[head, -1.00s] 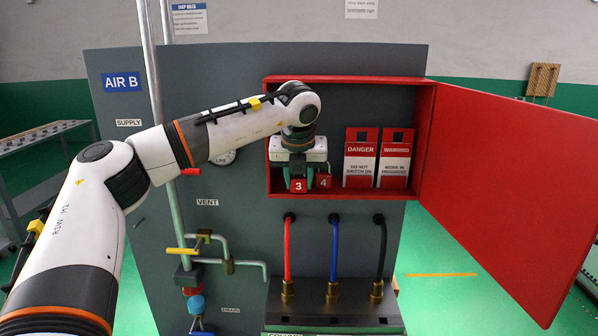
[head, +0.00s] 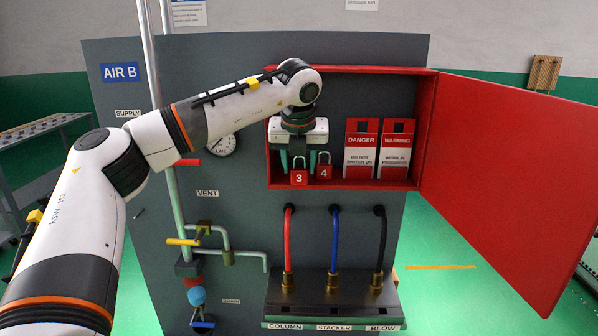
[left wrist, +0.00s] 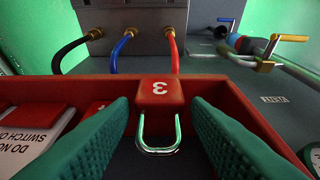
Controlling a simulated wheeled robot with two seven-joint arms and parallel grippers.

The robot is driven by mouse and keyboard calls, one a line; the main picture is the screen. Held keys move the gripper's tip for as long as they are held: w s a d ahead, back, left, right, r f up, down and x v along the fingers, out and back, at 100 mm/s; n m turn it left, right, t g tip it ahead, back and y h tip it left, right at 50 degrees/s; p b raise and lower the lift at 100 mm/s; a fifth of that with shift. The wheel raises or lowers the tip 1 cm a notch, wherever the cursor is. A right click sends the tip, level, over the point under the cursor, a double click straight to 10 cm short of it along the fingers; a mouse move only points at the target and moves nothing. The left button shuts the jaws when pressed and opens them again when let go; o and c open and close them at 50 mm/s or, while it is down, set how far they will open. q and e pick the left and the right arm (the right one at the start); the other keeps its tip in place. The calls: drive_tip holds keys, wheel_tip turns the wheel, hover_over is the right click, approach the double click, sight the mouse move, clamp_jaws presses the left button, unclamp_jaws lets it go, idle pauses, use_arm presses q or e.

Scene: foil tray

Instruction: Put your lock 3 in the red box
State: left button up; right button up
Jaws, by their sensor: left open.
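Lock 3 (head: 299,178), a red padlock with a silver shackle, stands at the left end of the open red box (head: 344,185). Lock 4 (head: 323,172) stands just to its right. My left gripper (head: 299,163) is open inside the box, above and behind lock 3. In the left wrist view, lock 3 (left wrist: 159,90) sits by the box's front rim (left wrist: 216,83), its shackle (left wrist: 158,150) between the two open green fingers and apart from both. My right gripper is not in view.
A danger tag (head: 361,150) and a warning tag (head: 396,150) stand in the right part of the box. The box's red door (head: 510,180) is swung open to the right. Red, blue and black hoses (head: 334,240) hang below, with a valve pipe (head: 225,240) at lower left.

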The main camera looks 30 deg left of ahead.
use_arm(q)
drive_tip(key=b+v, duration=0.2)
drive_tip(key=v, duration=0.8)
drive_tip(key=shift+f, duration=0.1)
